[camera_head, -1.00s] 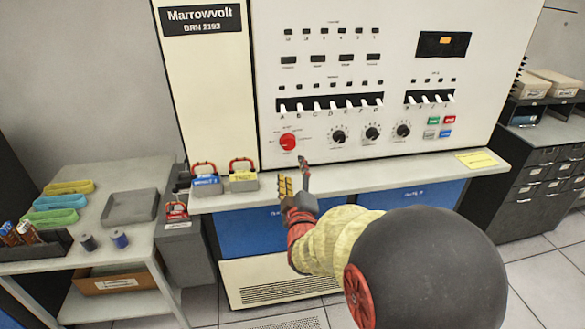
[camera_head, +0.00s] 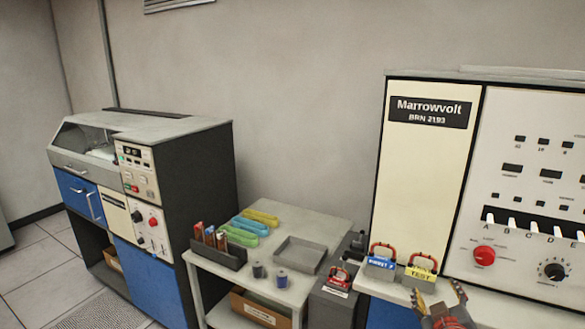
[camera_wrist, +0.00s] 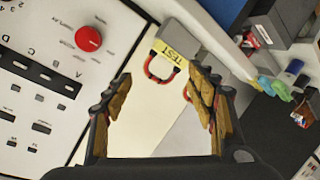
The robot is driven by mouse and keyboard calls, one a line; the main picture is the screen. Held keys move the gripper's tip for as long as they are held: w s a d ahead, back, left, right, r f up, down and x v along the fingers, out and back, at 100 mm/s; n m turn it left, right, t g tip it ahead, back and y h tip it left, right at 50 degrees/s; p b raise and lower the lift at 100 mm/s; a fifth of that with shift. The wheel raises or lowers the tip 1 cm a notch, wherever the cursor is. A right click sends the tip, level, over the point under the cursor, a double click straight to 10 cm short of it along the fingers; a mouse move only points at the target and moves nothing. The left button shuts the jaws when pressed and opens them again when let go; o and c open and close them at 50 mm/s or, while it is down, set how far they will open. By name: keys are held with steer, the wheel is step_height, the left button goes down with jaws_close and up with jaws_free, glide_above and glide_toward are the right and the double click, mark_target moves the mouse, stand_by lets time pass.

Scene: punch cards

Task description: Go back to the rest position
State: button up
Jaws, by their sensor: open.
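My gripper (camera_head: 440,302) shows at the bottom right of the head view, in front of the console ledge. In the wrist view my gripper (camera_wrist: 158,112) is open, its two tan-padded fingers wide apart with nothing between them. The console (camera_head: 428,165), labelled Marrowvolt BRN 2193, stands behind it with a red knob (camera_head: 484,256) and white lettered switches. The rest of my arm is out of the head view.
A cabinet machine (camera_head: 185,170) stands at the left. Open floor (camera_head: 32,255) shows at the far left.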

steer(key=s+a+m+g+y, duration=0.1)
steer(key=s+a+g+y, duration=0.3)
steer(key=s+a, duration=0.6)
steer(key=s+a+m+g, duration=0.1)
steer(key=s+a+g, duration=0.1)
steer(key=s+a, duration=0.2)
steer(key=s+a+f+m+g+y, duration=0.1)
steer(key=s+a, duration=0.3)
steer(key=s, duration=0.4)
steer(key=shift+s+a+g+y, duration=0.15)
steer(key=shift+s+g+y, duration=0.15)
steer(key=shift+g, duration=0.3)
steer(key=shift+f, duration=0.1)
steer(key=shift+c, duration=0.6)
